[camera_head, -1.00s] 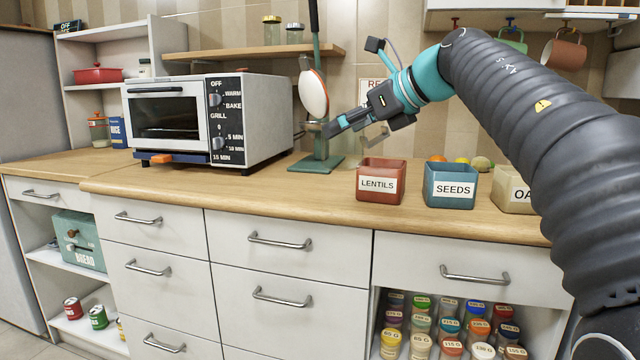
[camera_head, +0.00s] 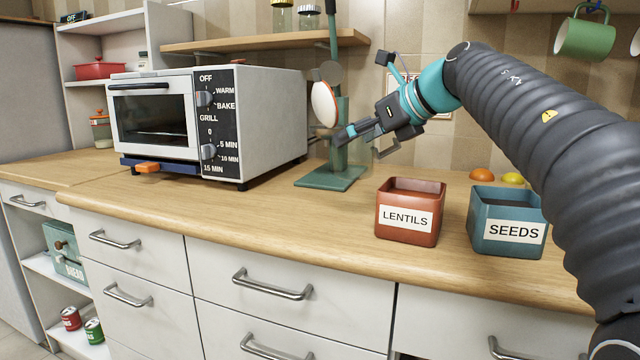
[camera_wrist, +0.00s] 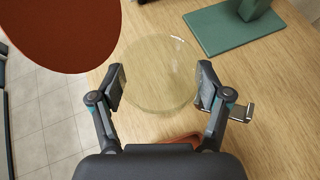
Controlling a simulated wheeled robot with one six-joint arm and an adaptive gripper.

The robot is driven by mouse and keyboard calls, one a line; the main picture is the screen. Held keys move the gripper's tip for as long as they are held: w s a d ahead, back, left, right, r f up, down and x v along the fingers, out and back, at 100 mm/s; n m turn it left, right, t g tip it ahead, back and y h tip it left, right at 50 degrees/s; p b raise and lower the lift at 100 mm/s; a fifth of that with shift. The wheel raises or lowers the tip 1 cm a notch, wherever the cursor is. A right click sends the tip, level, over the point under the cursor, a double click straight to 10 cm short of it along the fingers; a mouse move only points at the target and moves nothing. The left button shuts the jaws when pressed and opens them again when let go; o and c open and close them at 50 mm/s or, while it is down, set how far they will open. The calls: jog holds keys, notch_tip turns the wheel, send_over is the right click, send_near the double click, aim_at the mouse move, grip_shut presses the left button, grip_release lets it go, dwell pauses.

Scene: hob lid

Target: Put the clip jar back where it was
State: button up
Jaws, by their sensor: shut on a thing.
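My gripper (camera_wrist: 160,88) is shut on a round, clear glass body, which I take to be the clip jar (camera_wrist: 155,70). It lies between both fingers in the wrist view, with wood grain showing through it. In the head view my gripper (camera_head: 346,135) is raised above the counter in front of a green stand (camera_head: 325,179); the glass hardly shows there. A red-orange disc with a pale rim (camera_head: 324,104) stands left of the fingers and fills the upper left of the wrist view (camera_wrist: 65,30). Whether it joins the jar I cannot tell.
The white toaster oven (camera_head: 250,120) stands left of the green stand. The lentils box (camera_head: 410,212) and seeds box (camera_head: 507,222) stand to the right. A jar with an orange lid (camera_head: 101,130) is at the far left. A wooden shelf (camera_head: 220,44) runs behind; bare counter (camera_head: 300,215) lies in front.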

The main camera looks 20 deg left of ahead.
aim_at(351, 161)
jog(key=shift+a+f+b, duration=0.4)
jog(key=shift+a+f, duration=1.5)
jog(key=shift+f, duration=0.2)
jog(key=shift+a+f+b, duration=0.4)
jog(key=shift+a+f, duration=1.45)
jog(key=shift+f, duration=0.25)
jog(key=shift+f, duration=0.15)
jog(key=o, duration=1.5)
jog(key=shift+d+r, duration=0.15)
jog(key=shift+r, duration=0.05)
jog(key=v, duration=1.1)
jog(key=shift+s+d+r, duration=0.15)
jog(key=shift+s+d, duration=0.1)
